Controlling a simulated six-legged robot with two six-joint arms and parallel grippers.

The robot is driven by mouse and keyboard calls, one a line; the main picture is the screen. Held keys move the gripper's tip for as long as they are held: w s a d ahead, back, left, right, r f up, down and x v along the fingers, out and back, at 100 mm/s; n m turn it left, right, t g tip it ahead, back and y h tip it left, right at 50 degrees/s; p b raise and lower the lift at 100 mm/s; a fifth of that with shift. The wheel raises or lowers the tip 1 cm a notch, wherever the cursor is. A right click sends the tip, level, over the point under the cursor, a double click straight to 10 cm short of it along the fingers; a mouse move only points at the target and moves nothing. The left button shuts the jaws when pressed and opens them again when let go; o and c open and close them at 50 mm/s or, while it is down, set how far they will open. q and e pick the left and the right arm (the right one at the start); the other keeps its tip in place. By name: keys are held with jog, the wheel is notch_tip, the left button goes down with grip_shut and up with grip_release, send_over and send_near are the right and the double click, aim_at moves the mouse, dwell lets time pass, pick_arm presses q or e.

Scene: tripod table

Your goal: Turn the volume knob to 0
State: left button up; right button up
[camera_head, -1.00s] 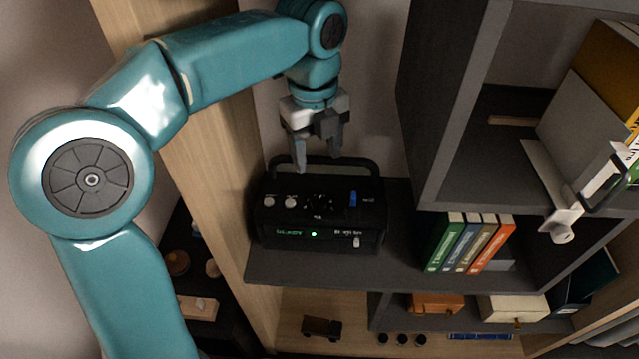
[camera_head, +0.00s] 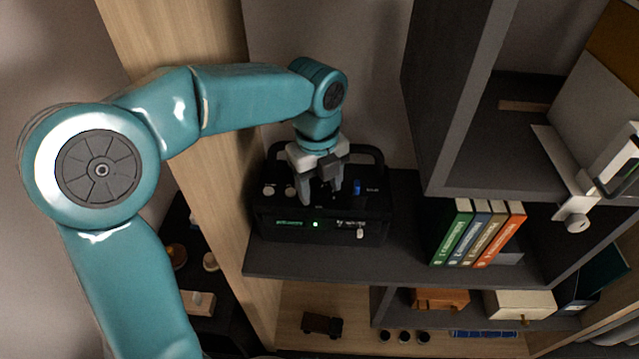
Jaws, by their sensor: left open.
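A black radio-like box (camera_head: 275,237) with a carry handle stands on the dark shelf. Its top carries light round knobs (camera_head: 268,191) on the left and a blue switch (camera_head: 357,187) on the right. A green light (camera_head: 315,224) glows on its front. My left gripper (camera_head: 321,198) is open and points down over the middle of the top panel, its fingers at the panel or just above it. The gripper hides the middle of the panel, and I cannot tell whether a finger touches a knob. Which knob is the volume knob is too small to read.
Several upright books (camera_head: 478,234) stand right of the box on the shelf (camera_head: 330,268). A wooden side panel (camera_head: 215,165) rises at the left and a dark cabinet wall (camera_head: 450,100) at the right. A white clamp-like part (camera_head: 577,222) juts in at the far right.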

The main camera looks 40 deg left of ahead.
pick_arm(q)
jog(key=shift+w, duration=0.1)
jog(key=shift+c, duration=0.2)
jog(key=c, duration=1)
